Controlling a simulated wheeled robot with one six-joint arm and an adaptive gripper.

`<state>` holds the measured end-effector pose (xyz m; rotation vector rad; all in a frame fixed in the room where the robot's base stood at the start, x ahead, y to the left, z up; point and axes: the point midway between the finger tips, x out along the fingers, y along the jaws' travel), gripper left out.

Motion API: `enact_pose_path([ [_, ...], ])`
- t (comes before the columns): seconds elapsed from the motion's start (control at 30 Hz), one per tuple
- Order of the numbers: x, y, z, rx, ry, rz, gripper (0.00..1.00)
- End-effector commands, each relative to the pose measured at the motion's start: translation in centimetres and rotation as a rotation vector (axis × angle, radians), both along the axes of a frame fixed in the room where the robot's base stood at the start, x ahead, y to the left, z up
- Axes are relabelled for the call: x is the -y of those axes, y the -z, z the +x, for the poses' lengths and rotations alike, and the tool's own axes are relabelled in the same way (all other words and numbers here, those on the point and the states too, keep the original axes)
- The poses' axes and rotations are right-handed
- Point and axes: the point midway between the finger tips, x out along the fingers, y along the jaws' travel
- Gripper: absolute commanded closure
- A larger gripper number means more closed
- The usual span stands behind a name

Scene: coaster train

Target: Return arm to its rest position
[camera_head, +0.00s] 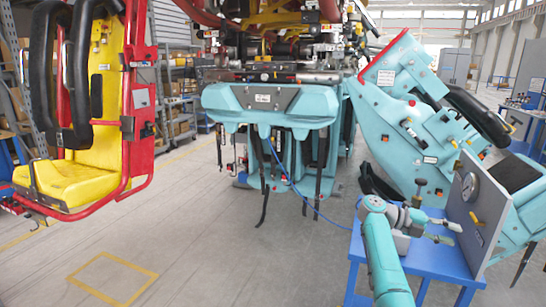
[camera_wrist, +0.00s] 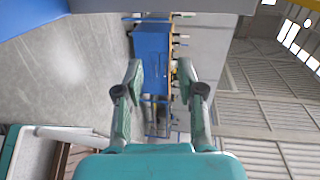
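My gripper (camera_head: 452,232) is over the blue table (camera_head: 433,262) at the lower right of the head view, with its fingers pointing right toward an upright grey panel (camera_head: 478,212). In the wrist view my gripper (camera_wrist: 159,70) has its two fingers apart. Nothing is held between them; only a distant blue cabinet (camera_wrist: 151,58) and floor show through the gap. My teal arm rises from the bottom edge of the head view. I cannot tell whether the fingertips touch the panel.
The grey panel carries a round dial (camera_head: 469,187) and a yellow part. Teal coaster seats (camera_head: 425,125) stand behind the table. A yellow seat (camera_head: 68,183) in a red frame hangs at the left. A blue cable hangs near the middle. Floor (camera_head: 230,265) at front left is clear.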

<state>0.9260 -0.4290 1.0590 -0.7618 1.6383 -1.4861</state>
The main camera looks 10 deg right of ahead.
Motion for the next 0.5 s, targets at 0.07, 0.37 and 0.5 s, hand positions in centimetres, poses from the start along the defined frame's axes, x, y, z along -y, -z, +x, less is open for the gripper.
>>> enact_pose_path([
  [0.07, -0.2, 0.7, -0.1, -0.009, -0.013, -0.014, 0.62],
  [0.37, -1.2, 4.1, -1.0, -0.055, -0.087, -0.101, 0.62],
  [0.5, -2.1, 6.4, -1.9, -0.095, -0.146, -0.163, 0.62],
])
